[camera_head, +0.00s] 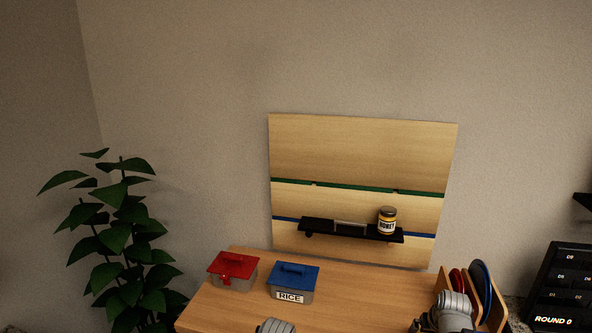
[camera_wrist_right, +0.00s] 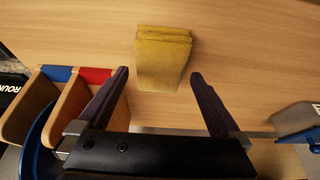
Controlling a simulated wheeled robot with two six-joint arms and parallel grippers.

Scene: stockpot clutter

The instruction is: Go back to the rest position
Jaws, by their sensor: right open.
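My right gripper (camera_wrist_right: 158,76) is open and empty in the right wrist view, its two dark fingers spread apart over the wooden table. A stack of flat yellow pieces (camera_wrist_right: 163,50) lies on the table beyond the gap between the fingertips; nothing is held. In the head view, a grey part of my right arm (camera_head: 452,312) shows at the bottom right, in front of the wooden rack. Another grey arm part of mine (camera_head: 275,326) shows at the bottom middle. My left gripper is not visible.
On the table (camera_head: 350,298) stand a red-lidded box (camera_head: 232,271) and a blue-lidded RICE box (camera_head: 291,284). A wooden rack (camera_head: 494,315) with red and blue discs stands at right. A honey jar (camera_head: 387,221) is on a black wall shelf (camera_head: 320,228). A plant (camera_head: 125,235) is at left.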

